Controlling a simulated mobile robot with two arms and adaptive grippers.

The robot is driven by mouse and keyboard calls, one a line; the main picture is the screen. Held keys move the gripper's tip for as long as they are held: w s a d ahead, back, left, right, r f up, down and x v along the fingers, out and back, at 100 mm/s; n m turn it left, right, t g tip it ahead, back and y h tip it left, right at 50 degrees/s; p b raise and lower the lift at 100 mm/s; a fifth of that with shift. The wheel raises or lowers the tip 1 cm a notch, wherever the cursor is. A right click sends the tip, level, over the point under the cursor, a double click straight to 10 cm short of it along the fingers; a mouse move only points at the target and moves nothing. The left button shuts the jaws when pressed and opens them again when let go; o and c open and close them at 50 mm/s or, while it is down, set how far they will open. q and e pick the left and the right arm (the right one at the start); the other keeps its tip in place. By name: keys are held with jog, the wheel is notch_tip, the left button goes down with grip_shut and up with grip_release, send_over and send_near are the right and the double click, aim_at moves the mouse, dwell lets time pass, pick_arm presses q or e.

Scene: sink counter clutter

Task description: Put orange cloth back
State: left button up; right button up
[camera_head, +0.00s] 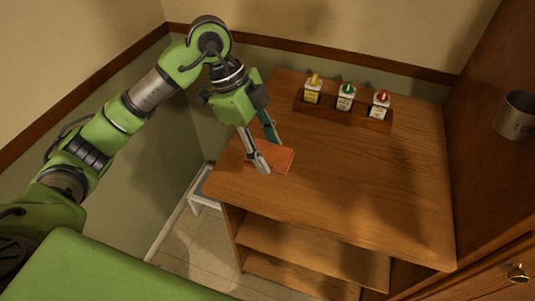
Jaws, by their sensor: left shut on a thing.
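The orange cloth (281,159) lies folded on the wooden counter (340,180), near its left edge. My left gripper (267,157) reaches down over the cloth from the upper left. Its fingers straddle the cloth's left part and are shut on it. The cloth appears to be at or just above the counter top; I cannot tell which. The part of the cloth between the fingers is partly hidden. My right gripper is not in view.
A wooden rack (326,113) with three bottles stands at the back of the counter. A metal mug (515,115) is at the far right by a wooden cabinet. Open shelves (310,252) are below the counter. The middle and right of the top are clear.

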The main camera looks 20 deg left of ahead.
aim_at(268, 150)
pick_arm(q)
jog(key=w+f, duration=0.1)
jog(key=f, duration=0.1)
jog(key=w+a+f, duration=0.1)
jog(key=w+f, duration=0.1)
jog(key=w+f+p, duration=0.1)
jog(key=f, duration=0.1)
jog(key=shift+w+a, duration=0.15)
jog(key=shift+w, duration=0.25)
notch_tip(268, 150, down, 3)
jog(key=shift+r+p, duration=0.1)
jog(key=shift+p, duration=0.6)
jog(key=o, duration=1)
jog(key=shift+b+v, duration=1.5)
jog(key=shift+v, duration=4.45)
